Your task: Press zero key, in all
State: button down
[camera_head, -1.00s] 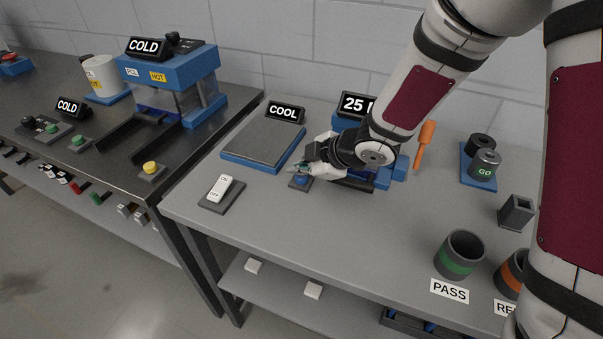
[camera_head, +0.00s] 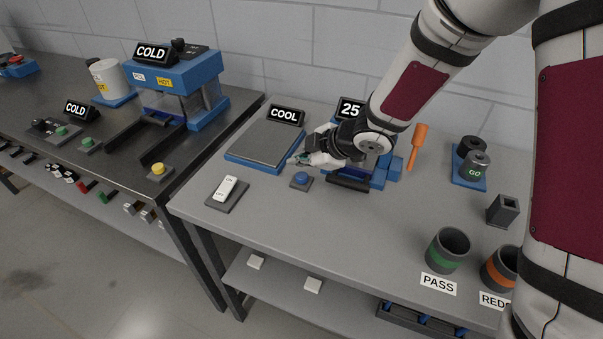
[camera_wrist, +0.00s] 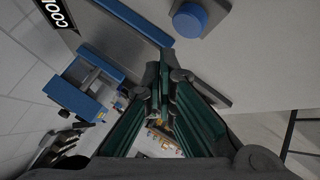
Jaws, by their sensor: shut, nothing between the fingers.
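A round blue button (camera_head: 301,178) on a small dark base stands on the grey bench, in front of the blue device with the "25" display (camera_head: 350,109); I see no label saying zero on it. The rest of the display is hidden behind my arm. My gripper (camera_head: 297,160) is shut and empty, above and behind the blue button and apart from it. In the wrist view the blue button (camera_wrist: 190,19) is at the top, to the side of the closed fingers (camera_wrist: 158,85).
A plate with a "COOL" sign (camera_head: 285,116) lies left of my gripper. A white ON/OFF switch (camera_head: 226,188) is at the front left. The front middle of the bench is clear.

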aim_at(302, 177)
jog(key=shift+s+r+p, duration=0.1)
jog(key=shift+r+p, duration=1.45)
jog(key=shift+r, duration=0.1)
jog(key=s+d+r+m+t+h, duration=0.25)
jog(key=d+r+m+h, duration=0.2)
jog(key=d+r, duration=0.5)
jog(key=s+d+r+m+t+h, duration=0.1)
jog(key=s+d+r+m+h, duration=0.25)
jog(key=d+r+m, duration=0.4)
jog(key=s+d+r+m+g, duration=0.2)
jog(key=s+m, duration=0.1)
jog(key=s, duration=0.9)
jog(key=s+d+r+m+g, duration=0.1)
jog(key=s+d+r+m, duration=0.1)
jog(key=s, duration=1)
jog(key=shift+s+d+m+g+y, duration=0.4)
jog(key=shift+d+m, duration=0.3)
jog(key=shift+m, duration=0.5)
